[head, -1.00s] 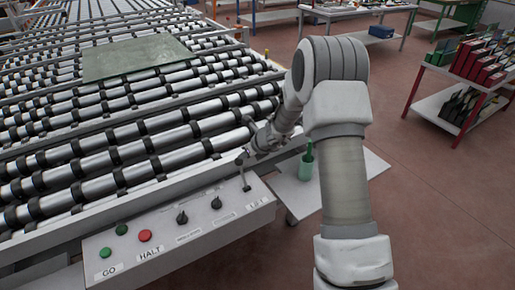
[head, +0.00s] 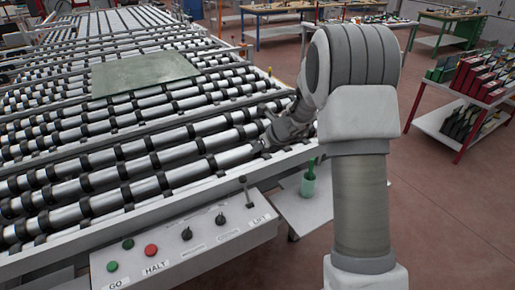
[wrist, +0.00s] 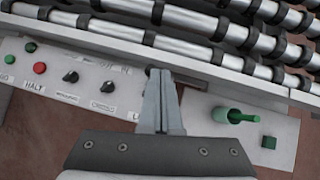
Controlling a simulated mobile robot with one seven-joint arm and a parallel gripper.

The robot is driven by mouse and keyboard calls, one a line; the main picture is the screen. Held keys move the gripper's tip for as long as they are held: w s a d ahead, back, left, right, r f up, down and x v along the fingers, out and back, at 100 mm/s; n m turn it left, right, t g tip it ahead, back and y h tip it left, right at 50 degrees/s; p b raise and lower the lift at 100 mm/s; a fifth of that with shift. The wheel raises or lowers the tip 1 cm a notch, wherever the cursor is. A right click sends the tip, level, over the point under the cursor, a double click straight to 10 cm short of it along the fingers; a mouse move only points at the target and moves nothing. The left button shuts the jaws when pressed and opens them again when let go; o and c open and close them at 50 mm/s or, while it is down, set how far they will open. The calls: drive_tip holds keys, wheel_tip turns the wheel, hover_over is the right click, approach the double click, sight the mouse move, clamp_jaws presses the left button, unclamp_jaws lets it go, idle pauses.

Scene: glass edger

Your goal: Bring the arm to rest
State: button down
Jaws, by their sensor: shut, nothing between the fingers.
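My gripper (head: 267,138) is at the edge of the roller bed, raised above the control panel (head: 205,243) and clear of it in the head view. Its fingers are together and empty in the wrist view (wrist: 157,74). The lever (head: 247,192) at the panel's LIFT label stands nearly upright, with the gripper above and apart from it. In the wrist view my fingers cover the LIFT end of the panel, so most of the lever is hidden.
A glass sheet (head: 145,74) lies on the rollers. A green container (head: 308,186) stands on a small side shelf (head: 290,212) right of the panel. A red-legged rack (head: 440,127) stands at the right. Open floor lies between.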

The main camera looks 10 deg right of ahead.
drive_tip(key=s+a+r+n+g+b, duration=0.1)
drive_tip(key=s+a+r+n+b, duration=0.15)
drive_tip(key=s+r+n, duration=0.55)
drive_tip(key=s+a+r+n+b, duration=0.1)
drive_tip(key=s+a+r+n, duration=0.3)
drive_tip(key=s+n, duration=0.5)
drive_tip(key=s+d+n+h+b, duration=0.1)
drive_tip(key=s+d+n+h, duration=0.1)
drive_tip(key=s+n, duration=0.4)
drive_tip(key=s+d+n+h+b, duration=0.1)
drive_tip(key=s+d+n, duration=0.3)
drive_tip(key=s, duration=1.1)
drive_tip(key=n+h, duration=0.1)
drive_tip(key=n, duration=0.2)
